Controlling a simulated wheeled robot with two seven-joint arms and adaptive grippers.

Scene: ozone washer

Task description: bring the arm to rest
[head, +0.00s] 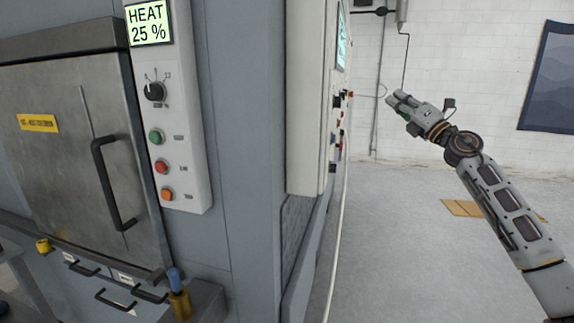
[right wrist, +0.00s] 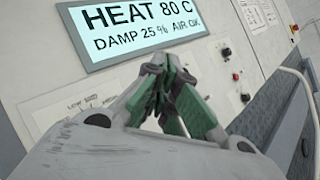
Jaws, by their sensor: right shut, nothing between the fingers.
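My right gripper (head: 393,99) is raised in open air at the right of the head view, apart from the machine. Its arm comes up from the lower right corner. In the right wrist view the green-padded fingers (right wrist: 165,75) are together at the tips with nothing between them. They overlap a lit display (right wrist: 150,25) reading HEAT 80 C, DAMP 25 %, on a white control panel (right wrist: 35,85). I cannot tell the exact distance from the fingers to that panel. My left gripper is not in view.
At the left stands a grey machine (head: 235,150) with a metal door (head: 70,140), a black handle (head: 112,185), a HEAT 25 % display (head: 149,22), a knob and coloured buttons. Its side panel carries protruding controls (head: 337,130). Clear floor (head: 400,260) lies right of the machine.

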